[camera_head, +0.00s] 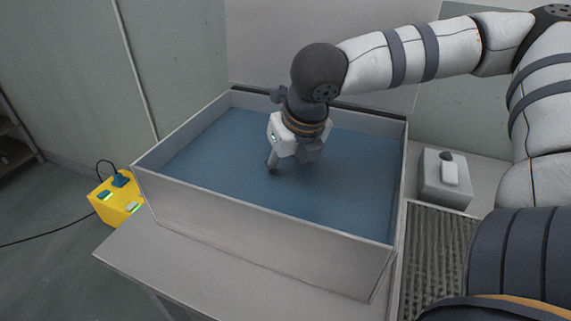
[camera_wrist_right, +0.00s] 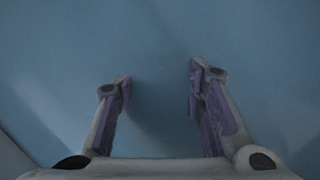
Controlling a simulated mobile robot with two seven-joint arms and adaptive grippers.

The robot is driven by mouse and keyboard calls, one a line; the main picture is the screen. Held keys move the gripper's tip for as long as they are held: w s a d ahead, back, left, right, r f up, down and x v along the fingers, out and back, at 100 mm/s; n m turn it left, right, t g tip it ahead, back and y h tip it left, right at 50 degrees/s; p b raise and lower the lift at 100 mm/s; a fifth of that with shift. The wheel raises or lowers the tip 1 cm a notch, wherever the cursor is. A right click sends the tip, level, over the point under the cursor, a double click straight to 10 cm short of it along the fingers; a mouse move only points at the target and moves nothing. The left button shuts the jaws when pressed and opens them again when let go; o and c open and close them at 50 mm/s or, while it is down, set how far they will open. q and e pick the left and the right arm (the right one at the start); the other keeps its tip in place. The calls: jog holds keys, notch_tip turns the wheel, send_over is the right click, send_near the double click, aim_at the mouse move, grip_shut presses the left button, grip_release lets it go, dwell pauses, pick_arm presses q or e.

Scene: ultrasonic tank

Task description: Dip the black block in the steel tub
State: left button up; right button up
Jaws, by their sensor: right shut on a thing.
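The steel tub (camera_head: 262,231) stands on a table and holds blue liquid. My right gripper (camera_head: 290,165) points down inside the tub, within its walls, with its fingertips low at the blue liquid. In the right wrist view the two fingers (camera_wrist_right: 160,88) stand apart against blue, with a darker patch between them. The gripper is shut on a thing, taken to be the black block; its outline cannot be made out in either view. My left gripper is not in view.
A yellow box (camera_head: 117,204) with a cable is left of the tub. A ribbed rack (camera_head: 437,250) lies right of the tub, with a grey box (camera_head: 431,188) behind it. Walls stand close behind. The tub's rim surrounds the gripper.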

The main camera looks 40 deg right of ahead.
aim_at(285, 172)
jog(key=shift+r, duration=0.15)
notch_tip(285, 172, up, 12)
dwell(1.4)
dwell(3.5)
